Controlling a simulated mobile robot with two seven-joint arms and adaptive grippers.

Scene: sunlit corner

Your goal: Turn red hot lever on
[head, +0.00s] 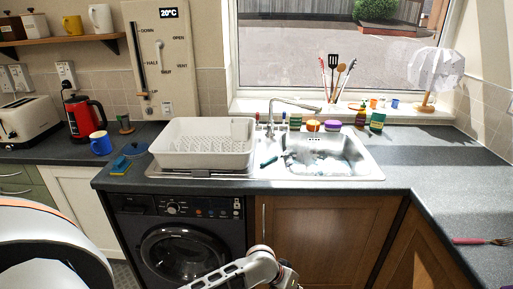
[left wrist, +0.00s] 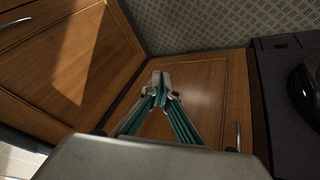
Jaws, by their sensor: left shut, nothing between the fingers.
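The tap (head: 292,103) is a curved metal spout behind the steel sink (head: 372,168), under the window. My left gripper (left wrist: 161,88) is shut and empty in the left wrist view, in front of a brown cupboard door (left wrist: 205,100). In the head view an arm link of mine shows low at the bottom, below the counter front, and no fingers show there. My right gripper is in neither view.
A white dish rack (head: 203,155) stands left of the sink. A black washing machine (head: 180,235) is below the counter. The right counter (head: 440,180) is mostly clear except for a fork (head: 482,241).

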